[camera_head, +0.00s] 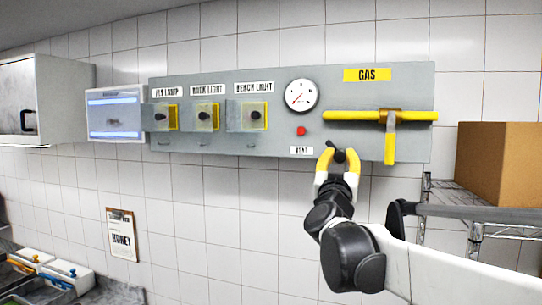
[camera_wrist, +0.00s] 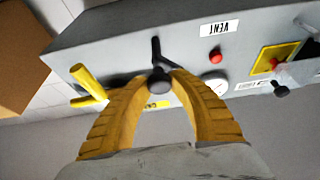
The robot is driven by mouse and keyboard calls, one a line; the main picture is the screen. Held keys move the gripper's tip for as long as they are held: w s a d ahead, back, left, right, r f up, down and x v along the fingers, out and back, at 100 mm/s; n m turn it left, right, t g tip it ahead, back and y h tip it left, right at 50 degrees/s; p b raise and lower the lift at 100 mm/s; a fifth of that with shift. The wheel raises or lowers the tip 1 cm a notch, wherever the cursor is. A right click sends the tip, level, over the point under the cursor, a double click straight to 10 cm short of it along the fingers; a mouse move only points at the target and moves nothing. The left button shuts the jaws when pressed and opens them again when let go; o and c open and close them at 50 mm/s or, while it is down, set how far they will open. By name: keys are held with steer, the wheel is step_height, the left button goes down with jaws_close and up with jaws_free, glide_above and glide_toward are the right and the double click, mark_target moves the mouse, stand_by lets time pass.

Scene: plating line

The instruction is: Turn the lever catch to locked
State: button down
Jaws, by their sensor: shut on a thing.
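A small black lever (camera_head: 331,145) with a round hub sits low on the grey wall panel (camera_head: 270,80), beside the VENT label (camera_head: 301,150). My gripper (camera_head: 339,152) reaches up to it from below, its yellow fingers shut around the hub. In the wrist view the same lever (camera_wrist: 156,48) shows its arm sticking out beyond the fingertips of my gripper (camera_wrist: 160,76). The fingers hide part of the hub. No locked or unlocked mark on it is readable.
A yellow gas pipe (camera_head: 350,116) with a hanging yellow handle (camera_head: 390,148) is just right of my gripper. A red button (camera_head: 300,131) and a gauge (camera_head: 301,95) are up left. Covered switches (camera_head: 207,117) lie further left. A cardboard box (camera_head: 500,160) stands on the right shelf.

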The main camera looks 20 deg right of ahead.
steer(key=shift+m, duration=0.5)
steer(key=m+g+h, duration=0.1)
steer(key=m, duration=0.1)
steer(key=m+g+h+b, duration=0.1)
steer(key=m, duration=0.2)
steer(key=m+g, duration=0.1)
steer(key=m, duration=0.2)
steer(key=m+g+h, duration=0.1)
steer(key=m+g, duration=0.1)
steer(key=m, duration=0.1)
steer(key=shift+h, duration=0.3)
steer(key=m+g, duration=0.2)
steer(key=m, duration=0.3)
steer(key=shift+d+m, duration=0.1)
steer(key=shift+m, duration=0.3)
steer(key=shift+f+m+g+y+p, duration=0.1)
steer(key=shift+m+g+y+p, duration=0.35)
steer(key=shift+m, duration=0.7)
steer(key=shift+f+m+g+y+p, duration=0.15)
steer(key=shift+m+g, duration=0.4)
steer(key=shift+m, duration=0.6)
steer(key=shift+r, duration=0.1)
steer(key=c, duration=1.1)
jaws_free()
steer(key=shift+s, duration=0.1)
steer(key=shift+c, duration=0.2)
